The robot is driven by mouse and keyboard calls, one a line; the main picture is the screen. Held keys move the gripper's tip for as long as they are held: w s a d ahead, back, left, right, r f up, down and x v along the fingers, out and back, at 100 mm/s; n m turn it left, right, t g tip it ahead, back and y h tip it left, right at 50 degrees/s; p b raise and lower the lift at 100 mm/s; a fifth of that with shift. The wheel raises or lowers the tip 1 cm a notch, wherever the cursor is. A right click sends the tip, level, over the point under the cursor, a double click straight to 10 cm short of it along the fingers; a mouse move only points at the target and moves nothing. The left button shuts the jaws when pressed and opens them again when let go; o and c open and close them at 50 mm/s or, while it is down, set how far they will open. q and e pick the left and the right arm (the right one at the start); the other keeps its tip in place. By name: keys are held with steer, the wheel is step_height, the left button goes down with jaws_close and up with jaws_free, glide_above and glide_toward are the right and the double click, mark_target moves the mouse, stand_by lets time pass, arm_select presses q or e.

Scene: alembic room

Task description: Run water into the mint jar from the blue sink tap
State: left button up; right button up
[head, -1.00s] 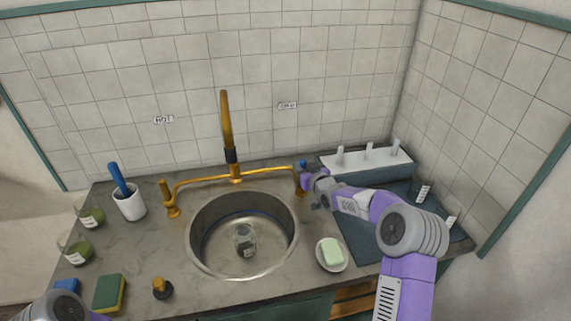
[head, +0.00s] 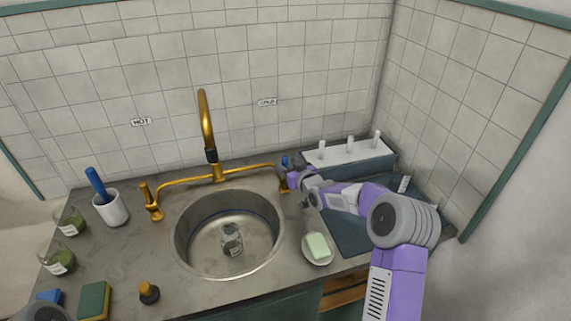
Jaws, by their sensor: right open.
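A clear glass jar with a pale label (head: 232,240) stands in the round steel sink (head: 185,253); its label is too small to read. The brass tap's spout (head: 206,120) rises behind the sink, and no water shows running from it. The blue-topped tap handle (head: 284,160) is at the right end of the brass pipe, below the COLD sign (head: 267,102). My right gripper (head: 292,181) is open at this handle, just below its blue top; whether it touches is hidden. My left gripper is out of view.
Two glass jars with green contents (head: 70,222) (head: 58,260) stand at the left. A white cup with a blue brush (head: 112,209), sponge (head: 93,299), brass-topped bottle (head: 148,292) and soap dish (head: 318,250) surround the sink. A pegged rack (head: 350,160) stands behind my right arm.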

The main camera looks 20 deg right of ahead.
steer(key=v, duration=0.5)
steer(key=shift+s, duration=0.15)
stand_by(0.3)
